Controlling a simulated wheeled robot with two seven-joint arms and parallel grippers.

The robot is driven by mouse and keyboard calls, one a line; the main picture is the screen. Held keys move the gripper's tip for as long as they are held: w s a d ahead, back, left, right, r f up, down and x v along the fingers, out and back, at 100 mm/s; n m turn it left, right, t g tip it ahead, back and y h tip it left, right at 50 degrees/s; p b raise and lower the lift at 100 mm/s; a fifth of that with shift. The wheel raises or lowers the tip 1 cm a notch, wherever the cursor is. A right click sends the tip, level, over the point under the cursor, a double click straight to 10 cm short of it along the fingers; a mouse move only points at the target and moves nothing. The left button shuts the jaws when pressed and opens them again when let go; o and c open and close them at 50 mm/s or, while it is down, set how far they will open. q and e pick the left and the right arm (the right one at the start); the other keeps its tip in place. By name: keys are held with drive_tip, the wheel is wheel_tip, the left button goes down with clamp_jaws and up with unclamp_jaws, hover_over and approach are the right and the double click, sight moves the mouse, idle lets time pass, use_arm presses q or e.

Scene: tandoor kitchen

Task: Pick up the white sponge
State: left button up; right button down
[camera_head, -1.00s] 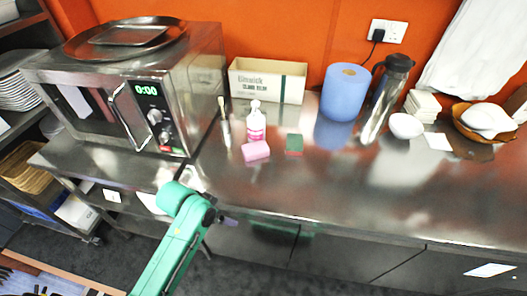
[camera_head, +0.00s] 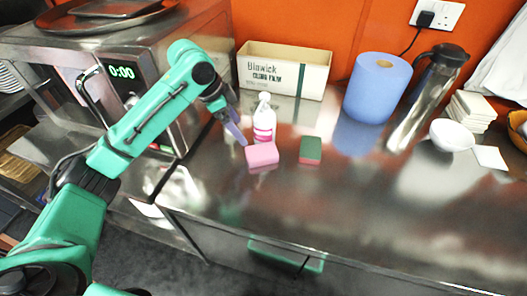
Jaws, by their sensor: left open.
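No clearly white sponge shows. A pink block-shaped sponge (camera_head: 262,154) lies on the steel counter (camera_head: 350,200), in front of a white bottle with a pink label (camera_head: 264,122). A dark green pad with a reddish side (camera_head: 310,150) lies to its right. My left gripper (camera_head: 238,134) points down over the counter, just left of the bottle, its tips close to the pink sponge's upper left corner. It looks empty; the gap between its fingers is hard to make out. My right gripper is not in view.
A microwave (camera_head: 150,70) stands left, behind my left arm. A cling film box (camera_head: 285,70), blue paper roll (camera_head: 377,88) and steel flask (camera_head: 430,95) stand along the back. A white bowl (camera_head: 451,135) and stacked white napkins (camera_head: 470,110) are right. The counter's front is clear.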

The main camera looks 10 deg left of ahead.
use_arm(q)
drive_tip(key=p, duration=0.1)
hover_over(255, 153)
drive_tip(key=s+a, duration=0.1)
drive_tip(key=a, duration=0.1)
wheel_tip(255, 153, down, 5)
drive_tip(key=shift+s+r, duration=0.1)
drive_tip(key=p+x, duration=0.1)
drive_tip(key=x, duration=0.4)
drive_tip(key=shift+f+p, duration=0.3)
drive_tip(key=shift+f, duration=0.1)
drive_tip(key=shift+d+f, duration=0.1)
drive_tip(key=shift+f, duration=0.25)
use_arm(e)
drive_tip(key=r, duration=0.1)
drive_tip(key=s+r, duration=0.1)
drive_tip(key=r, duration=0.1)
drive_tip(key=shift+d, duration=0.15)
use_arm(q)
drive_tip(key=shift+w, duration=0.2)
drive_tip(key=c, duration=1)
drive_tip(key=shift+c, duration=1.4)
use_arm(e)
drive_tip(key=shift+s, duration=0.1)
